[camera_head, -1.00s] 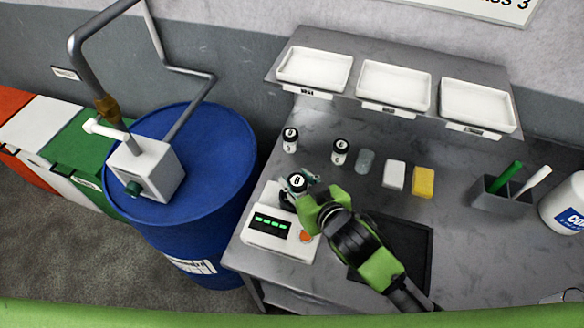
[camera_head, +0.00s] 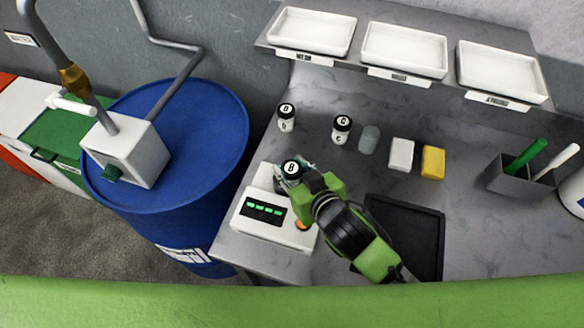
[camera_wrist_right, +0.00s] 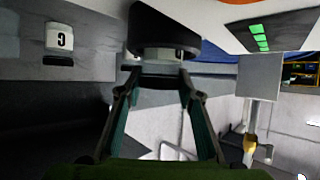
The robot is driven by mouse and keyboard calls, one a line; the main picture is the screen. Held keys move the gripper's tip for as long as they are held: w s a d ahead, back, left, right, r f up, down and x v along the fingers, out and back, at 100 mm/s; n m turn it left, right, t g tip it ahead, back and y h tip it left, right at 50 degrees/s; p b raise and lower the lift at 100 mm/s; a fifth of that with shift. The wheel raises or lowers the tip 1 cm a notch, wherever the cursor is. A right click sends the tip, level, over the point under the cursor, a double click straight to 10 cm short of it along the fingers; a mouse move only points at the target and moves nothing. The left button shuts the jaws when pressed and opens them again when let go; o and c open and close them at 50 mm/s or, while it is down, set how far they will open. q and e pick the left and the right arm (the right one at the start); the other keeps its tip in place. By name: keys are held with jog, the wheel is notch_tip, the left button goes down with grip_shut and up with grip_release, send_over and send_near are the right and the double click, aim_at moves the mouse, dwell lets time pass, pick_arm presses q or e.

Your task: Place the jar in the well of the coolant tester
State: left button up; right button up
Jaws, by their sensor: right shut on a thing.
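The jar marked B (camera_head: 291,168), white with a dark cap, is in my right gripper (camera_head: 290,175) at the rear of the white coolant tester (camera_head: 285,238). In the right wrist view the two fingers (camera_wrist_right: 160,85) are closed on the jar (camera_wrist_right: 165,53). The dark round well (camera_wrist_right: 160,28) of the tester is right by the jar there and partly shows beside it in the head view (camera_head: 281,186). The jar's lower end is hidden, so I cannot tell whether it is inside the well. My left gripper is not in view.
Jars D (camera_head: 286,117) and C (camera_head: 341,128), a grey cylinder (camera_head: 369,138), a white block (camera_head: 401,154) and a yellow block (camera_head: 433,161) stand behind. A black tray (camera_head: 418,232) lies right of the tester. A blue drum (camera_head: 215,150) stands left of the bench.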

jog(key=shift+s, duration=0.1)
jog(key=o, duration=1.2)
jog(key=shift+f, duration=0.1)
jog(key=shift+c, duration=0.2)
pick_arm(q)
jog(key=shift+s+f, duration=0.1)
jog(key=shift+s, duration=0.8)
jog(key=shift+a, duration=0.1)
pick_arm(e)
jog(key=shift+r, duration=0.2)
jog(key=b+v, duration=0.1)
jog(key=v, duration=0.7)
jog(key=shift+s+d, duration=0.1)
jog(key=shift+s, duration=0.3)
pick_arm(q)
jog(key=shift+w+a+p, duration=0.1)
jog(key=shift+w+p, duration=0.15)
jog(key=shift+p, duration=0.1)
pick_arm(e)
jog(key=v, duration=0.3)
jog(key=shift+r, duration=0.15)
